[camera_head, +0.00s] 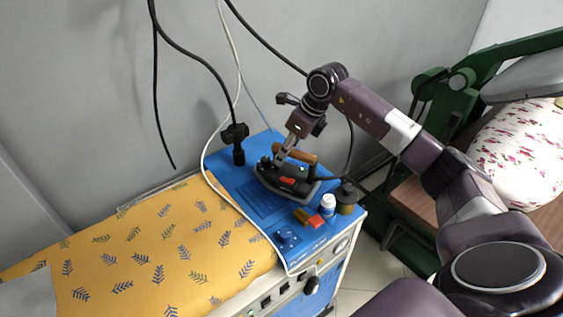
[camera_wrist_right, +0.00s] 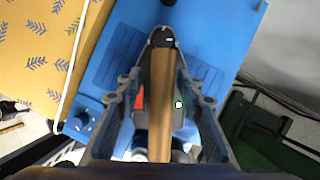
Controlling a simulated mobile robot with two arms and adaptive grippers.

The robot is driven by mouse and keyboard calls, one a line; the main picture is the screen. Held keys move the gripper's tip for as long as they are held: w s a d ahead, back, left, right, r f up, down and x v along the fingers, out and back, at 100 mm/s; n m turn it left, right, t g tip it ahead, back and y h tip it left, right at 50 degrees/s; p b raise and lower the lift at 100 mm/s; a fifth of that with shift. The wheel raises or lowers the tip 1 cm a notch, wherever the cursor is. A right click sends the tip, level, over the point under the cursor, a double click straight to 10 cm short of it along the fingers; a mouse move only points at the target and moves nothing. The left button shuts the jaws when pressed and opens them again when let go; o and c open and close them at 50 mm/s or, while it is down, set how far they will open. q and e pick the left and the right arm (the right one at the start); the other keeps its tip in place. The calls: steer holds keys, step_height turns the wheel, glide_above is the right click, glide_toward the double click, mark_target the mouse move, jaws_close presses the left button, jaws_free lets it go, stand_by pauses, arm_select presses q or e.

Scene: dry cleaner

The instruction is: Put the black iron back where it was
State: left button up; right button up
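The black iron (camera_head: 300,188) has a wooden handle (camera_head: 302,156), a red part and a small green light. In the head view it appears to rest on the blue top of the ironing station (camera_head: 236,178). My right gripper (camera_head: 281,156) is down at the handle. In the right wrist view, the handle (camera_wrist_right: 165,85) runs lengthwise between the two fingers of the gripper (camera_wrist_right: 163,95), with visible gaps on both sides. The gripper looks open around it. Much of the iron is hidden under the handle and fingers. My left gripper is not in view.
A white bottle (camera_head: 327,205), a dark jar (camera_head: 346,198) and small red and yellow items (camera_head: 311,219) stand near the iron. A yellow patterned board (camera_head: 150,245) lies left. Cables hang behind. A green press (camera_head: 445,105) with a floral pad stands right.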

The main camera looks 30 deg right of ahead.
steer(key=b+v, duration=0.1)
steer(key=v, duration=0.7)
steer(key=shift+f+b, duration=0.1)
steer(key=shift+b, duration=0.2)
stand_by(1.2)
